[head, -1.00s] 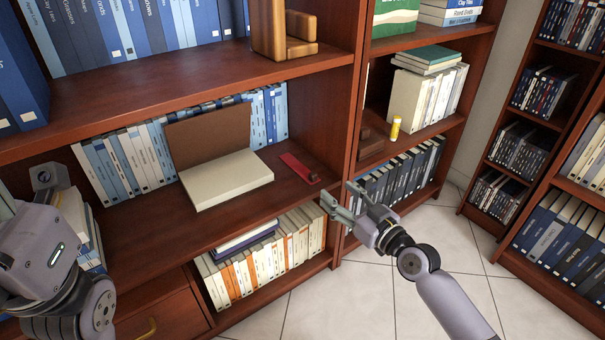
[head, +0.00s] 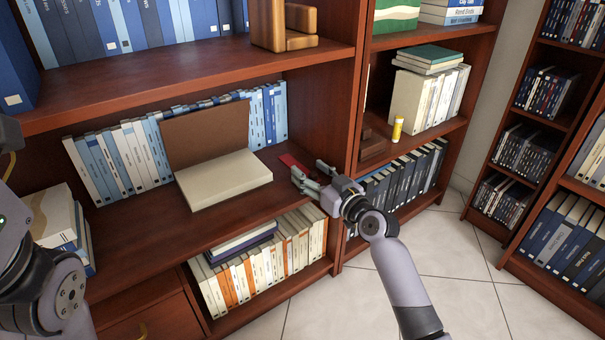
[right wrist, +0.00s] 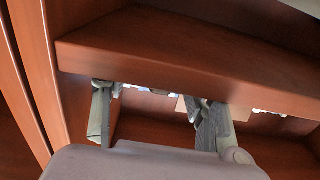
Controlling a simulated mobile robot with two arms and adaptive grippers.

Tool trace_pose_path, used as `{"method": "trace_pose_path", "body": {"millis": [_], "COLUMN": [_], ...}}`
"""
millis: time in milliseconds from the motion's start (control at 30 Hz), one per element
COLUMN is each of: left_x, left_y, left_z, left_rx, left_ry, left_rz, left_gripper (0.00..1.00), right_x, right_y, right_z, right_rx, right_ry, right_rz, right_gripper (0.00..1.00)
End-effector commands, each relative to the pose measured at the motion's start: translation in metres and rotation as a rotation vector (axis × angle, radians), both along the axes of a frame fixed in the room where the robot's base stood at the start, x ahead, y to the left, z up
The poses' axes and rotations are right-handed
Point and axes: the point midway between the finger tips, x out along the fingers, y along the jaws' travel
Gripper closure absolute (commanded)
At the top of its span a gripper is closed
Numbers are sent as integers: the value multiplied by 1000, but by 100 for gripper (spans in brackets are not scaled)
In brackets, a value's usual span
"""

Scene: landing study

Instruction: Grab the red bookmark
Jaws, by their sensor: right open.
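The red bookmark (head: 291,162) lies flat on the middle shelf (head: 150,235), right of the open book (head: 228,178). In the head view only part of it shows; my right gripper hides the rest. My right gripper (head: 304,172) is open and empty, at the right end of that shelf, its fingertips close to the near end of the bookmark. I cannot tell if they touch it. In the right wrist view its two fingers (right wrist: 150,95) are apart with nothing held between them; the bookmark does not show there. My left arm shows at the left edge, but its gripper does not.
The shelf above (head: 180,75) overhangs the bookmark's shelf. An upright divider (head: 352,110) stands right beside my right gripper. A row of blue and white books (head: 125,157) stands behind the open book. A yellow cylinder (head: 397,128) stands on the shelf to the right.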

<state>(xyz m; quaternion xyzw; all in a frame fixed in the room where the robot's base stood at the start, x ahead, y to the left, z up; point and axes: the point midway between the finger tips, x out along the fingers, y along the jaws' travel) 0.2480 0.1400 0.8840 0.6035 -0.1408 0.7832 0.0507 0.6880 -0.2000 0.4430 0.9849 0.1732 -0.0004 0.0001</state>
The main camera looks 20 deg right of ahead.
Motion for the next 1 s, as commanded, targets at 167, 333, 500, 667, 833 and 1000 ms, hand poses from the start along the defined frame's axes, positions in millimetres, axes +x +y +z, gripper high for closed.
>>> {"method": "trace_pose_path", "body": {"millis": [167, 333, 500, 667, 833, 1000], "left_x": [0, 0, 0, 0, 0, 0], "left_y": [0, 0, 0, 0, 0, 0], "left_z": [0, 0, 0, 0, 0, 1], "left_rx": [0, 0, 1, 0, 0, 0], "left_ry": [1, 1, 1, 0, 0, 0], "left_rz": [0, 0, -1, -1, -1, -1], "left_gripper": [60, 60, 60, 60, 60, 60], "right_x": [0, 0, 0, 0, 0, 0], "right_y": [0, 0, 0, 0, 0, 0], "right_z": [0, 0, 0, 0, 0, 1], "right_rx": [0, 0, 0, 0, 0, 0], "right_ry": [0, 0, 0, 0, 0, 0], "right_rz": [0, 0, 0, 0, 0, 0], "right_gripper": [53, 65, 76, 87, 94, 94]}}
